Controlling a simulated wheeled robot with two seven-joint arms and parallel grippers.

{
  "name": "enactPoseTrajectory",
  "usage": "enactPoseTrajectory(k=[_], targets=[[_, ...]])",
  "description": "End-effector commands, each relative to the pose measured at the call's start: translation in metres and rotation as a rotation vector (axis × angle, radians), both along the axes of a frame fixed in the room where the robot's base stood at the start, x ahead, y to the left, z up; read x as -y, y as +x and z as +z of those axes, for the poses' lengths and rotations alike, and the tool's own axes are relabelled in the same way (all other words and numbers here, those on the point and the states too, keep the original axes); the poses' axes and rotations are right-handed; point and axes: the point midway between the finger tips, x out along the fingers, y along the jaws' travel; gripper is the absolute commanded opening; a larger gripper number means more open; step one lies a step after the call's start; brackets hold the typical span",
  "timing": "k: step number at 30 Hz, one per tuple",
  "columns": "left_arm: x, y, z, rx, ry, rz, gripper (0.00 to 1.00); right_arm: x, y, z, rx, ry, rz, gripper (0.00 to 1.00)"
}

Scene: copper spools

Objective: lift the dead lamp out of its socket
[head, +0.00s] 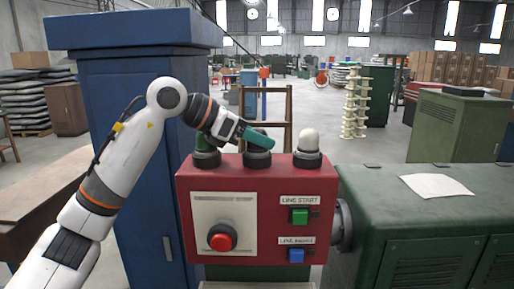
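A red control box (262,178) carries three dark round sockets in a row on its top. The right socket (307,159) holds a pale white domed lamp (308,141). My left gripper (262,139) has teal fingers and lies tilted just above the middle socket (257,159). A dark rounded shape, perhaps the middle lamp, shows in part behind the fingers. The fingers hide most of it, so I cannot tell whether they grip it. My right gripper is not in view.
The box front has a red push button (222,238), a green button (299,216) and a blue button (296,256). A tall blue cabinet (130,120) stands behind my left arm. A green cabinet (385,200) with a paper sheet (436,186) stands at right.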

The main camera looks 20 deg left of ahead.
Motion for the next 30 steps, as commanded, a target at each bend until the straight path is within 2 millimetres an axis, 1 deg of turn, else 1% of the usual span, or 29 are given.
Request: enactPoseTrajectory(k=[9,14,17,27,30], targets=[[0.000,0.000,0.002,0.001,-0.001,0.000,0.13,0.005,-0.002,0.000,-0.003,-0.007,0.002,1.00],[0.000,0.000,0.011,0.003,0.000,0.000,0.13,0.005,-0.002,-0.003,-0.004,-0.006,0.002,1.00],[0.000,0.000,0.023,0.003,-0.002,0.000,0.13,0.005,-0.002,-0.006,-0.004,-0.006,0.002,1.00],[0.001,0.000,0.078,0.004,-0.002,0.000,0.13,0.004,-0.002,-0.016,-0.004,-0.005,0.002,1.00],[0.000,0.000,0.090,0.002,-0.001,0.000,0.13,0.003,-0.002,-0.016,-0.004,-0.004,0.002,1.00]])
